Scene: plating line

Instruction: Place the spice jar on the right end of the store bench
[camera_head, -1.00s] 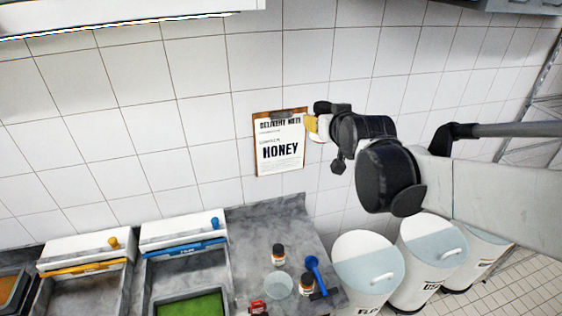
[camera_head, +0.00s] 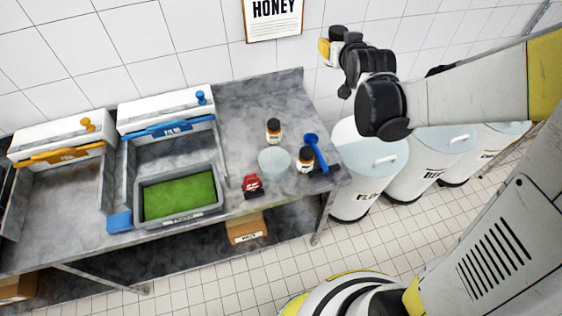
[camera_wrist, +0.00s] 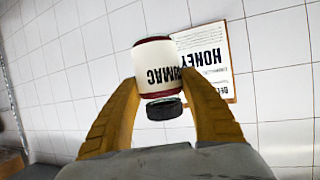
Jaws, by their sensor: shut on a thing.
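My gripper (camera_wrist: 161,105) is shut on a white spice jar (camera_wrist: 160,62) with a dark red band, a black lid and the label SUMAC. The jar and the wall note both look upside down in the wrist view. In the head view my gripper (camera_head: 325,47) is held high in front of the wall, above and right of the bench; the jar is hard to make out there. The grey bench (camera_head: 240,110) runs along the wall. Its right end holds two dark-lidded jars (camera_head: 273,131) (camera_head: 305,160), a pale round dish (camera_head: 274,161) and a blue scoop (camera_head: 317,150).
A red item (camera_head: 252,186) sits at the bench's front edge. A green-filled tray (camera_head: 180,198) and white bins with blue and yellow handles are further left. White lidded barrels (camera_head: 368,160) stand right of the bench. A HONEY note (camera_head: 272,17) hangs on the wall.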

